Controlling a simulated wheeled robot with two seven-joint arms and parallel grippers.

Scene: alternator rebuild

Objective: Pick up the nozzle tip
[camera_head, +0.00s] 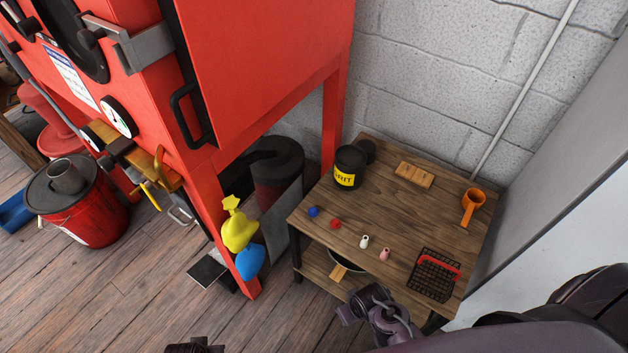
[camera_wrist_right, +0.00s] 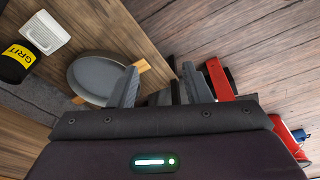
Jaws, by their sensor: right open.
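Two small nozzle-shaped pieces stand on the wooden table, a white one (camera_head: 364,241) and a pink one (camera_head: 385,254), near the table's front edge in the head view. I cannot tell which is the nozzle tip. My right gripper (camera_head: 376,308) is in front of the table, apart from both pieces. In the right wrist view my right gripper (camera_wrist_right: 158,88) has its fingers spread, with nothing between them. Neither piece can be made out in that view. A dark part at the bottom edge of the head view may be my left gripper (camera_head: 195,346); its fingers are not clear.
A red cabinet (camera_head: 270,70) stands at left.

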